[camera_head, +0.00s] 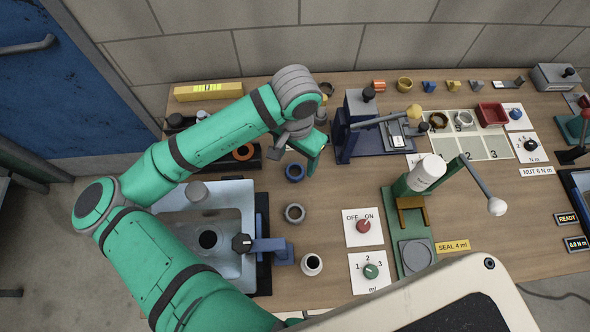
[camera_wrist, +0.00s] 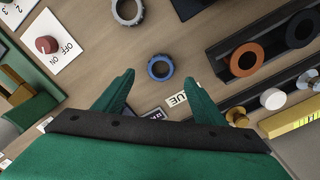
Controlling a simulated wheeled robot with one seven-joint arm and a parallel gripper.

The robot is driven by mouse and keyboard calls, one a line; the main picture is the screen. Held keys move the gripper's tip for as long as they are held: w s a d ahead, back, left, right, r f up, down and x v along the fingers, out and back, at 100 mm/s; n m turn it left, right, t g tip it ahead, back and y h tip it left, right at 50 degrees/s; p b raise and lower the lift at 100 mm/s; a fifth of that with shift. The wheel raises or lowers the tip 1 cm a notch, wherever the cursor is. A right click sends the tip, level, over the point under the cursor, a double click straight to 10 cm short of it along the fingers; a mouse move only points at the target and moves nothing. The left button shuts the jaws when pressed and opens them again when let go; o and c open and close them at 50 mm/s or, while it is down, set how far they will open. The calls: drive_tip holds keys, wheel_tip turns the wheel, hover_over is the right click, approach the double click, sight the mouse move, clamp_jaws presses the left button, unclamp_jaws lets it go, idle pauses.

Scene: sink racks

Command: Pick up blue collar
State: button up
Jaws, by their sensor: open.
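The blue collar (camera_head: 294,172) is a small ring lying flat on the wooden bench. In the wrist view the blue collar (camera_wrist: 160,68) lies near the middle, its dark centre showing, just beyond the gap between my fingertips. My gripper (camera_head: 310,158) is green and hangs above the bench, a little up and right of the collar in the head view. In the wrist view my gripper (camera_wrist: 159,80) has its two fingers spread apart with nothing between them. The gripper's height above the collar is hard to tell.
A grey collar (camera_head: 295,213) and a pale collar (camera_head: 311,264) stand below the blue one. A black rail holds an orange ring (camera_wrist: 246,60) and a black ring (camera_wrist: 302,28). A sink (camera_head: 238,192) is left; a blue press (camera_head: 350,133) is right.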

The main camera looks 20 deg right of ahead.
sight(294, 165)
drive_tip(key=shift+w+d+f, duration=0.1)
drive_tip(key=shift+f, duration=1.35)
drive_tip(key=shift+w+d+f, duration=0.1)
drive_tip(key=shift+f, duration=1.35)
drive_tip(key=shift+c, duration=0.6)
drive_tip(key=c, duration=1)
